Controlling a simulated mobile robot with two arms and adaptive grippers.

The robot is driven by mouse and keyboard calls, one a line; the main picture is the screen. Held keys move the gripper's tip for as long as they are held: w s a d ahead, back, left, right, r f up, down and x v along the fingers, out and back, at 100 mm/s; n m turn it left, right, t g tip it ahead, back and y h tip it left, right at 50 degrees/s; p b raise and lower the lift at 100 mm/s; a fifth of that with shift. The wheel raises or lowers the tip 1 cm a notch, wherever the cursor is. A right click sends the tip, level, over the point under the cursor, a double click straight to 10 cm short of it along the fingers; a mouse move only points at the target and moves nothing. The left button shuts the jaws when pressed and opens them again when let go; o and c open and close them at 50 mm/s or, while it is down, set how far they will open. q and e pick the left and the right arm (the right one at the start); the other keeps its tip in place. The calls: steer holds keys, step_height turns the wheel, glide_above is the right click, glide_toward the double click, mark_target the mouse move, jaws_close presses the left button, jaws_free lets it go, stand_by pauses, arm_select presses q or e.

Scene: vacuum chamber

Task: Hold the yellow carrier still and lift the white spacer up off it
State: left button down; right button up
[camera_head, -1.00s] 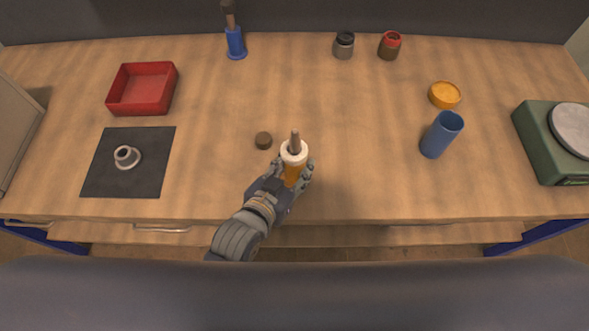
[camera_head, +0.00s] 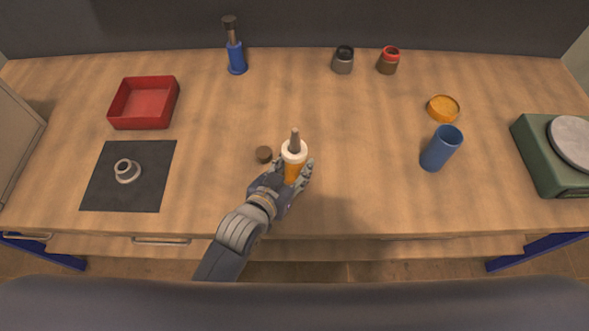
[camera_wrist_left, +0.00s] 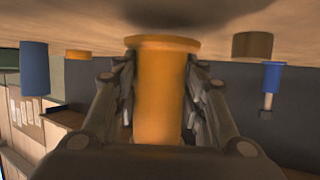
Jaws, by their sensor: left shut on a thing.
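The yellow-orange carrier (camera_head: 292,172) stands upright near the front middle of the bench. The white spacer (camera_head: 294,151) sits around its top, and a brown-grey post (camera_head: 295,138) sticks up through the spacer. My left gripper (camera_head: 291,178) is shut on the carrier below the spacer. In the left wrist view the carrier (camera_wrist_left: 160,90) fills the middle, with a finger pressed on each side. The spacer is not seen in that view. My right gripper is not in view.
A small brown cap (camera_head: 264,154) lies close left of the carrier. A dark mat (camera_head: 100,185) with a grey ring part (camera_head: 127,171), a red tray (camera_head: 122,122), a blue cup (camera_head: 441,149) and a green scale (camera_head: 540,160) stand farther off. Bench right of the carrier is clear.

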arm_select(q)
steer(key=shift+w+f+b, duration=0.15)
steer(key=shift+w+f, duration=0.05)
steer(key=shift+w, duration=1)
steer(key=shift+w+f+b, duration=0.15)
steer(key=shift+w, duration=1)
steer(key=shift+f, duration=0.45)
steer(key=c, duration=1)
jaws_free()
steer(key=shift+s, duration=0.1)
steer(key=shift+f, duration=0.1)
steer(key=shift+c, duration=0.5)
